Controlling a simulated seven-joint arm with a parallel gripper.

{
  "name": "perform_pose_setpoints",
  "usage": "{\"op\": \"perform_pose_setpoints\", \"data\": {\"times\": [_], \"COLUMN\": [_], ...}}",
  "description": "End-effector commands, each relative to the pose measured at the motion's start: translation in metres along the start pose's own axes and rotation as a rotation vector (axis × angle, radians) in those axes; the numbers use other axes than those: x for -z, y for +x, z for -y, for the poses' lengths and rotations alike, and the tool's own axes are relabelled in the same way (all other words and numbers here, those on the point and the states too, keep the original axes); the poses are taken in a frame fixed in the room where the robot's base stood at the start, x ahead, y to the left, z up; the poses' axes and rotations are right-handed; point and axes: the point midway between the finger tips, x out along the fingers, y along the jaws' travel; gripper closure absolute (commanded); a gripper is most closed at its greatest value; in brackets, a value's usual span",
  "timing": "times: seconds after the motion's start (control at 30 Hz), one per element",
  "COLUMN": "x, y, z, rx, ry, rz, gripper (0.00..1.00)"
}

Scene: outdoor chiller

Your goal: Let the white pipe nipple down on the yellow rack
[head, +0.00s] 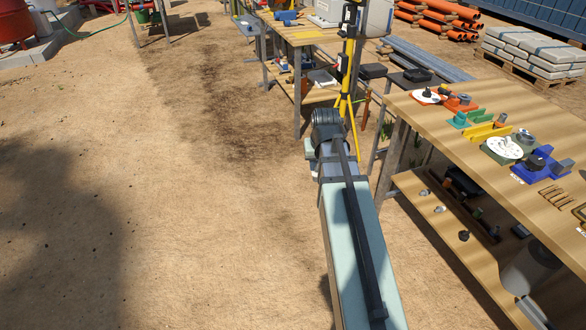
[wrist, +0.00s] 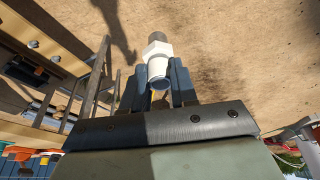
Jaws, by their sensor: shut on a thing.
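The white pipe nipple (wrist: 157,58) shows in the wrist view, between the two dark blue fingers of my gripper (wrist: 157,86). In the head view, my arm reaches forward over the ground, left of the near workbench; the nipple cannot be made out there. A yellow stepped piece, seemingly the yellow rack (head: 487,131), stands on that bench top, to the right of and well apart from my arm's end.
The near wooden workbench (head: 427,112) also carries a teal holder (head: 459,120), a green block with a white disc (head: 502,149), a blue holder (head: 546,166) and small fittings. A yellow tripod (head: 345,105) stands beyond my arm. Open sand lies to the left.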

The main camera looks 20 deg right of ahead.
Motion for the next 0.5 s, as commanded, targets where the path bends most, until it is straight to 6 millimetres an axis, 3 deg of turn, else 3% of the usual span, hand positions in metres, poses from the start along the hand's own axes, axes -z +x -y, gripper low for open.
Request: {"op": "perform_pose_setpoints", "data": {"times": [0.03,0.5], "x": [0.004,0.032], "y": [-0.001,-0.015], "z": [-0.018,-0.164], "rx": [-0.008,-0.073], "ry": [0.027,0.235], "rz": [-0.001,0.000], "gripper": [1.00,1.00]}}
